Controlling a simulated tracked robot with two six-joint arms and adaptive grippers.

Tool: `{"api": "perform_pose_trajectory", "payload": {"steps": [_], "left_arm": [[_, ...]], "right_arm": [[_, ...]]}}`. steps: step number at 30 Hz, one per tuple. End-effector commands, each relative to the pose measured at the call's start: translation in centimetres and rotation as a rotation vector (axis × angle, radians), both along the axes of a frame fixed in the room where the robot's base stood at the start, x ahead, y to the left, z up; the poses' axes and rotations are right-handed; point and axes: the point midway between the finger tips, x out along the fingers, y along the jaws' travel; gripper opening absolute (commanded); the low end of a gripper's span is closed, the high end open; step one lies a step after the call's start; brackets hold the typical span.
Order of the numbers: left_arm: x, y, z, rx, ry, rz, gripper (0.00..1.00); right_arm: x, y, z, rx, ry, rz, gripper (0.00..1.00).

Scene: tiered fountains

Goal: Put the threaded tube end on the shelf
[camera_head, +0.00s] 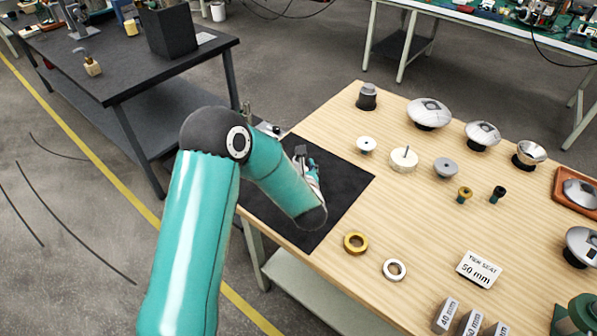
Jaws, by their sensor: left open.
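My left arm comes in from the left and reaches over a black mat (345,185) on the wooden table. My left gripper (304,158) is open over the mat, small and partly hidden behind my own arm. I cannot surely pick out the threaded tube end. Small upright fittings, one with a brass top (464,194) and one with a dark top (498,194), stand right of the mat. A pale lower shelf (312,292) shows under the wooden table, and a dark one (165,130) under the black table. My right gripper is not in view.
Metal domes (429,112), round discs (404,159), a brass ring (355,242), a silver ring (394,269) and a label card (480,268) occupy the wooden table (420,220). Marked blocks (446,314) stand at the front. The black table (110,60) is at the upper left.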

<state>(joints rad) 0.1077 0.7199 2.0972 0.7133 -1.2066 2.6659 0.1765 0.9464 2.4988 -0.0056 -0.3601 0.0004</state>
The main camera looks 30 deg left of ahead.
Motion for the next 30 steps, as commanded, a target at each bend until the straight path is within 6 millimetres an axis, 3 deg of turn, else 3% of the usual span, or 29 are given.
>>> {"api": "perform_pose_trajectory", "payload": {"steps": [9,20,30], "left_arm": [[0.48,0.41,-0.28,0.000,0.000,-0.001,0.61],[0.45,0.40,-0.29,0.000,0.001,-0.001,0.01],[0.48,0.39,-0.20,0.000,-0.001,-0.001,0.00]], "right_arm": [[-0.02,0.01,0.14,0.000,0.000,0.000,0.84],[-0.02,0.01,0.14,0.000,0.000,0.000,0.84],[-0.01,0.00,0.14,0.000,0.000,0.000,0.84]]}}
